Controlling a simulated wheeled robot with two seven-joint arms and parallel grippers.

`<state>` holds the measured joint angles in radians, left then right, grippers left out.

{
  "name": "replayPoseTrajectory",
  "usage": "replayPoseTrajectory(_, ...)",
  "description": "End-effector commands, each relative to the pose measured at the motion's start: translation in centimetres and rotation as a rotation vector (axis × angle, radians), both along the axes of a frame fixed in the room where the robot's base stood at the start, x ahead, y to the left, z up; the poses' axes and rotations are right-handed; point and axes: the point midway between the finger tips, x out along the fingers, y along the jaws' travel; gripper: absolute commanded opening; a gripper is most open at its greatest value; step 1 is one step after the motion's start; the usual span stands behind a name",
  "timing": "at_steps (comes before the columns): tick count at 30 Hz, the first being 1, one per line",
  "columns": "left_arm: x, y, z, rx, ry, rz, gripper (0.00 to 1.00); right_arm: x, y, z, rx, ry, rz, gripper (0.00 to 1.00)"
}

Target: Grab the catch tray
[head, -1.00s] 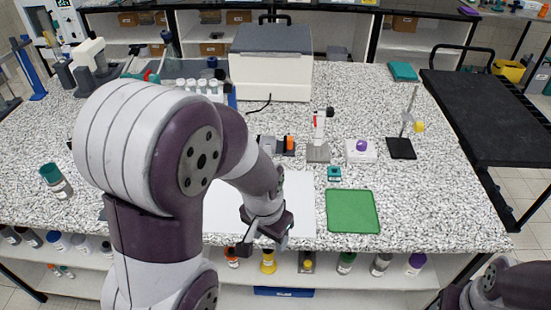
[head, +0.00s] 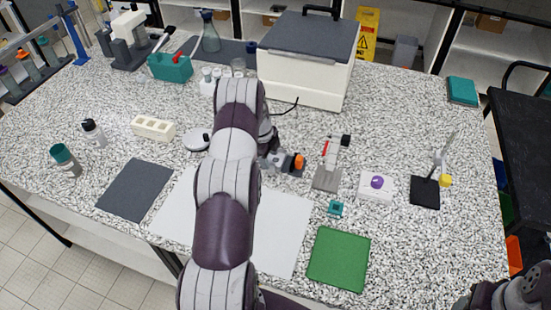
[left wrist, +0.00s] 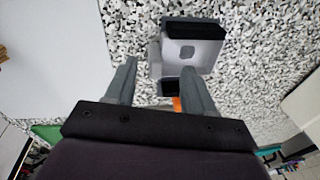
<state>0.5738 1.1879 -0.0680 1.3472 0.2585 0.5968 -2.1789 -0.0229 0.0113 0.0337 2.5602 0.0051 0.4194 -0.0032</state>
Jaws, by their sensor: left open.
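A small device with a grey block (head: 270,162) and an orange part (head: 299,162) stands mid-table in the head view. In the left wrist view a pale grey box (left wrist: 190,52) with a dark top lies just beyond my fingertips, and an orange bit (left wrist: 177,103) shows between the fingers. I cannot tell for sure which part is the catch tray. My left gripper (left wrist: 158,68) is open and empty above the table; in the head view my arm mostly hides it. Part of my right arm shows at the lower right; its jaws are not clear.
A white sheet (head: 285,225), a green mat (head: 339,258) and a dark mat (head: 135,189) lie in front. A red-and-grey stand (head: 328,170) and a white block with a purple knob (head: 376,185) stand to the right. A large white box (head: 305,75) stands behind.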

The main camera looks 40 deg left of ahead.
Motion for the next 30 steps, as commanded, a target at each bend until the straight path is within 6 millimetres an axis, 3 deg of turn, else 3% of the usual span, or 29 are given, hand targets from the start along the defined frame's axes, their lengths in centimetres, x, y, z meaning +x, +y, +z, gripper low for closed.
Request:
replayPoseTrajectory(1,-0.1,-0.2,-0.2,-0.003,0.005,0.000,0.54,0.0,0.0,1.5,0.000,-0.001,0.000,0.57)
replayPoseTrajectory(4,0.0,-0.5,-1.9,-0.003,0.005,0.000,0.54,0.0,0.0,2.9,0.000,-0.001,0.000,0.57)
replayPoseTrajectory(9,0.4,-0.6,-4.1,0.000,0.000,0.000,0.54,0.0,0.0,3.0,0.000,-0.001,0.000,0.57)
replayPoseTrajectory(15,0.5,-0.6,-4.4,0.000,-0.001,0.000,0.54,0.0,0.0,2.8,0.000,-0.001,0.000,0.57)
replayPoseTrajectory(20,0.5,-0.6,-4.3,-0.001,0.000,0.000,0.02,0.0,0.0,2.8,0.000,-0.001,0.000,0.57)
replayPoseTrajectory(30,0.5,-0.5,-4.1,0.000,-0.001,0.001,0.00,0.0,0.0,2.7,0.000,-0.001,0.000,0.57)
